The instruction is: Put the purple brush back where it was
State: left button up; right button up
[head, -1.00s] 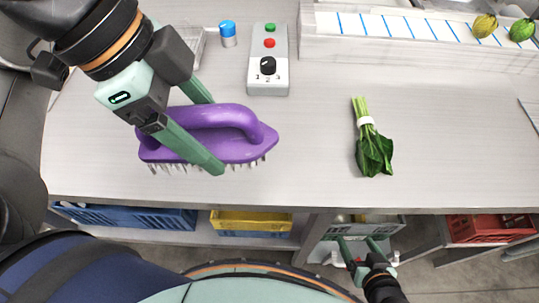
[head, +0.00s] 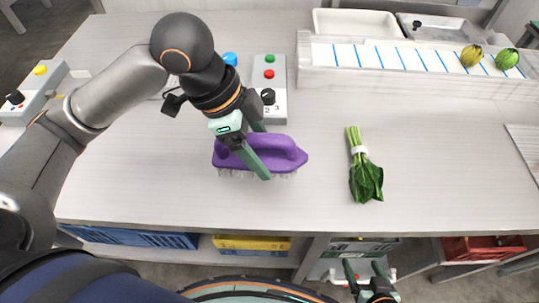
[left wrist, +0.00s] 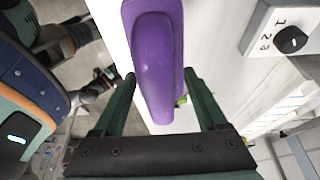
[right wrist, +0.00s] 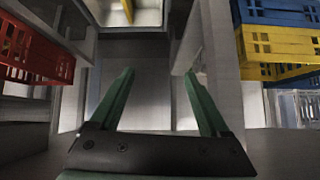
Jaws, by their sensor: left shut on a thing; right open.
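The purple brush (head: 290,152) is over the front part of the worktop, bristles down, just in front of the control box. My left gripper (head: 262,153) is shut on the brush, with one finger on each side of its handle. The brush fills the middle of the left wrist view (left wrist: 155,60) between the fingers. I cannot tell whether its bristles touch the worktop. My right gripper (head: 364,266) is open and empty, low in front of the worktop's edge; it also shows in the right wrist view (right wrist: 159,75).
A bunch of greens (head: 366,180) lies right of the brush. The control box (head: 268,72) with buttons and a knob stands behind it, beside a blue-capped jar (head: 230,59). A blue-striped trough (head: 400,58) runs along the back right. Blue (head: 150,238), yellow (head: 252,243) and red (head: 468,247) crates sit below.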

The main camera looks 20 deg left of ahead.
aim_at(269, 151)
pick_arm(q)
jog(key=w+f, duration=0.2)
jog(key=shift+w+d+f, duration=0.1)
jog(key=shift+d+f, duration=0.25)
jog(key=shift+f, duration=0.05)
jog(key=f+b, duration=0.1)
jog(key=f, duration=0.2)
jog(key=shift+w+f, duration=0.2)
pick_arm(e)
jog(key=shift+w+a+f, duration=0.25)
jog(key=shift+a+f, duration=0.05)
jog(key=shift+a, duration=0.3)
pick_arm(q)
jog(key=o, duration=1.4)
jog(key=shift+f, duration=0.15)
pick_arm(e)
jog(key=shift+d, duration=0.1)
